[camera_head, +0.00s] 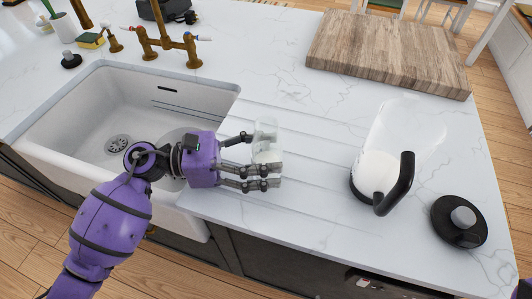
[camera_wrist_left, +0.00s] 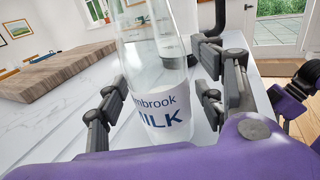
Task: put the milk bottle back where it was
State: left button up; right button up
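The milk bottle (camera_head: 266,132) is a clear bottle with a white label, upright at the counter's grooved area right of the sink. In the left wrist view the bottle (camera_wrist_left: 155,60) shows a label with dark blue "MILK" lettering and clear glass above. My left gripper (camera_head: 262,160) has its fingers on both sides of the bottle, very close to its lower part. Whether they press on the glass is unclear. The bottle's base is hidden by the fingers, so I cannot tell if it touches the counter. My right gripper is not in view.
A white sink (camera_head: 100,115) with a brass tap (camera_head: 165,45) is at left. A wooden board (camera_head: 390,50) lies at the back. A clear-and-white jug with a black handle (camera_head: 397,180) and a black round lid (camera_head: 459,220) stand at right. Counter between bottle and jug is clear.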

pick_arm(q)
jog(key=shift+r, duration=0.2)
jog(key=shift+a, duration=0.3)
jog(key=a, duration=0.2)
jog(key=a+b, duration=0.1)
jog(key=a, duration=0.1)
jog(key=a+b, duration=0.1)
jog(key=a, duration=0.1)
jog(key=shift+s+a+f, duration=0.3)
jog(key=shift+a, duration=0.1)
jog(key=a, duration=0.2)
jog(key=a+b, duration=0.1)
jog(key=shift+s+a+r, duration=0.1)
jog(key=shift+a+r, duration=0.1)
jog(key=shift+a, duration=0.2)
jog(key=shift+a+r, duration=0.1)
jog(key=shift+a, duration=0.3)
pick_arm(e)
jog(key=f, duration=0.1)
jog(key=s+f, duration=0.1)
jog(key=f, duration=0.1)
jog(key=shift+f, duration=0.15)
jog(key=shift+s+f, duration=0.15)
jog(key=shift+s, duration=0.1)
